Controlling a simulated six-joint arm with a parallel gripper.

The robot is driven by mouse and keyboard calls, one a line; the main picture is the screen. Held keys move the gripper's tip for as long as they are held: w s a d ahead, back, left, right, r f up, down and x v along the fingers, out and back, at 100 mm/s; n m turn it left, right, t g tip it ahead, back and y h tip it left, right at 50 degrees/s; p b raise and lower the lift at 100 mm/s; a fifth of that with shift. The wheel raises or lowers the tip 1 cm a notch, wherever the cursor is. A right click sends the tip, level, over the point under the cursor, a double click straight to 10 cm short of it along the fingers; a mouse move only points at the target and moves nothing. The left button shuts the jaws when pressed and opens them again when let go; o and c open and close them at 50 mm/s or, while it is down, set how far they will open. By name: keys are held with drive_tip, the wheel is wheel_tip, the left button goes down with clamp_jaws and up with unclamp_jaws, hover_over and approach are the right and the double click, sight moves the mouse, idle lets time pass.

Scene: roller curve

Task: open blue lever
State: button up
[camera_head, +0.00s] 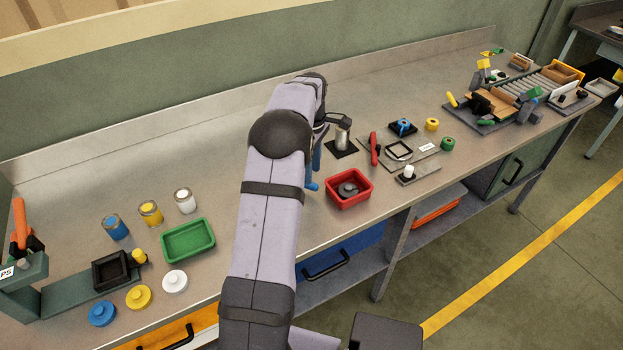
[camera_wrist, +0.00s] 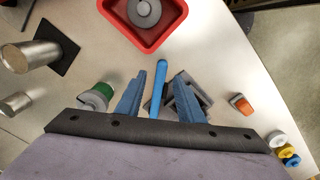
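The blue lever (camera_wrist: 158,88) shows in the wrist view as a slim bar with a rounded end, lying between my gripper's two blue fingers. Its grey base (camera_wrist: 204,92) is partly hidden behind the right finger. My gripper (camera_wrist: 161,74) is open, with a visible gap on each side of the lever. In the head view the rounded blue end of the lever (camera_head: 312,187) shows beside my arm, left of the red tray. My arm hides most of the lever and the gripper there.
The red tray (camera_wrist: 145,46) with a grey round part stands close beyond the lever. A metal cylinder (camera_wrist: 32,57) by a black pad, a green-and-white piece (camera_wrist: 97,95) and an orange piece (camera_wrist: 241,103) are nearby. A green tray (camera_head: 188,258) is left of my arm.

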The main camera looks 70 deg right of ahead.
drive_tip(key=shift+r+b, duration=0.3)
drive_tip(key=shift+r, duration=1.25)
drive_tip(key=shift+w, duration=0.1)
drive_tip(key=shift+n, duration=0.3)
drive_tip(key=w+a, duration=0.2)
drive_tip(key=w, duration=0.2)
drive_tip(key=w+a, duration=0.3)
drive_tip(key=w, duration=0.1)
drive_tip(key=w+a, duration=0.3)
drive_tip(key=w, duration=0.1)
drive_tip(key=shift+w+r, duration=0.2)
drive_tip(key=shift+r, duration=0.2)
drive_tip(key=w+a, duration=1)
drive_tip(key=a, duration=2.1)
drive_tip(key=s+a+f, duration=0.2)
drive_tip(key=s+a, duration=0.2)
drive_tip(key=a, duration=0.3)
drive_tip(key=s+a+f+n, duration=0.1)
drive_tip(key=s+a+f, duration=0.1)
drive_tip(key=s+a, duration=0.2)
drive_tip(key=a, duration=0.3)
drive_tip(key=shift+a+f, duration=0.15)
